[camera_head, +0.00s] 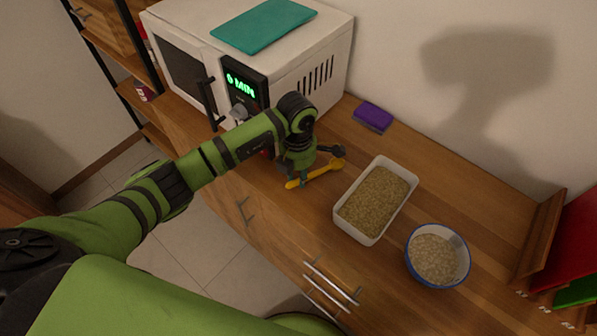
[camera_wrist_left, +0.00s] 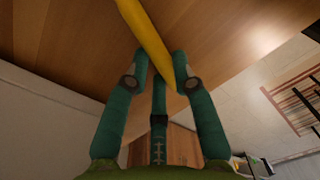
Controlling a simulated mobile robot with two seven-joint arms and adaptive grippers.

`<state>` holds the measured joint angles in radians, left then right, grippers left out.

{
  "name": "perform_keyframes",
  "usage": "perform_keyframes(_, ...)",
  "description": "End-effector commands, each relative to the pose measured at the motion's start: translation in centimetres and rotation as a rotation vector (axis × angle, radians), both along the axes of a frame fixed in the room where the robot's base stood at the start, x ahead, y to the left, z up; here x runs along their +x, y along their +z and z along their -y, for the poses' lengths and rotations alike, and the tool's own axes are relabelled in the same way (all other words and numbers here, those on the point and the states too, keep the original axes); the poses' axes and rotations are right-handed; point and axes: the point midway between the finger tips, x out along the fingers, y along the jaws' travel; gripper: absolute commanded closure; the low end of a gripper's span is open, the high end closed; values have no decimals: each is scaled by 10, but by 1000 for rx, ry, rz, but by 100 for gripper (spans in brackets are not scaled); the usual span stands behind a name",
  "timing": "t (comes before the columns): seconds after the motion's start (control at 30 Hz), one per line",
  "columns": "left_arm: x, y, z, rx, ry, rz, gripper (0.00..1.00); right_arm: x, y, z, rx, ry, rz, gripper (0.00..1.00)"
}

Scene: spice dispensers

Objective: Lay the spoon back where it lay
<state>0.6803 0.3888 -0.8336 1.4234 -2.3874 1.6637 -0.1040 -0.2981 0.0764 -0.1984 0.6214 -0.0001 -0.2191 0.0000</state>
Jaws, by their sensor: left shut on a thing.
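A yellow spoon (camera_head: 316,174) is at the wooden counter, between the microwave and the white tray. In the head view its near-left end is at about the counter's front part. My left gripper (camera_head: 311,167) is shut on the spoon, which also shows in the left wrist view (camera_wrist_left: 147,33) running between the fingers (camera_wrist_left: 163,78). The spoon is close to the counter top; I cannot tell whether it touches. My right gripper is not in view.
A white tray of grain (camera_head: 338,207) and a blue-rimmed bowl of grain (camera_head: 409,262) stand to the right. A purple sponge (camera_head: 373,117) lies by the wall. A white microwave (camera_head: 330,62) with a teal board (camera_head: 264,25) on top stands behind my arm. Bare counter lies between sponge and tray.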

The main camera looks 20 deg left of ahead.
Motion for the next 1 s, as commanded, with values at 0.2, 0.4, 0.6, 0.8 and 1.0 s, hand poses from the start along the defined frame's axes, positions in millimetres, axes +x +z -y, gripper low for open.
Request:
perform_keyframes(0.2, 0, -3, 0, 0, 0, 0, 51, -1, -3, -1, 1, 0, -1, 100)
perform_keyframes(0.4, 0, -3, 0, 0, 0, 0, 51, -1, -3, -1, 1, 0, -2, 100)
perform_keyframes(0.6, 0, 2, 0, 0, 0, 0, 51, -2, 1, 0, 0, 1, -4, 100)
perform_keyframes(0.8, 2, 28, -1, -1, -1, 6, 51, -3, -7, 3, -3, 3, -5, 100)
perform_keyframes(1.0, 3, 73, -2, 0, -1, 7, 51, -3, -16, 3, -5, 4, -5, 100)
